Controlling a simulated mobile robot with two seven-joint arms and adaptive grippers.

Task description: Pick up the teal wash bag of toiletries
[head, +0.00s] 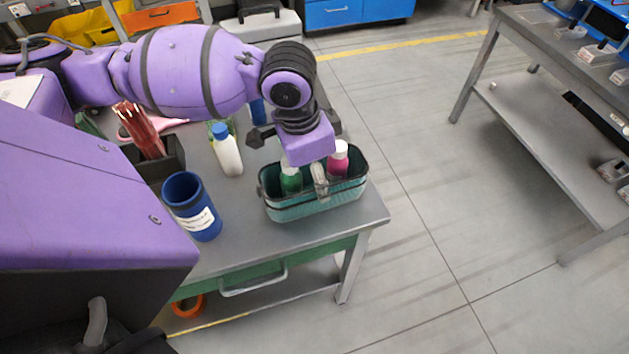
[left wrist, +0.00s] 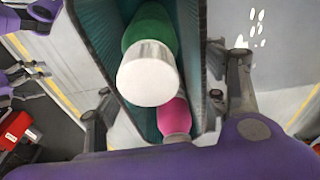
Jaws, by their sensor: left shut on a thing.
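The teal wash bag (head: 318,208) is an open, dark-rimmed rectangular caddy at the front right of the grey table. A green bottle (head: 291,181) with a white cap and a pink bottle (head: 339,162) with a white cap stand in it. My left gripper (head: 319,180) is over the bag from above. In the left wrist view its fingers lie on both sides of the bag (left wrist: 191,45), shut on it. The green bottle (left wrist: 150,30) and pink bottle (left wrist: 175,118) show between them. I cannot tell whether the bag's base touches the table.
On the grey table (head: 262,238), left of the bag, stand a white bottle with a blue cap (head: 226,150), a blue labelled cup (head: 193,207) and a dark bin (head: 165,160) of reddish items. Open floor lies right of the table. Another bench (head: 560,140) stands farther right.

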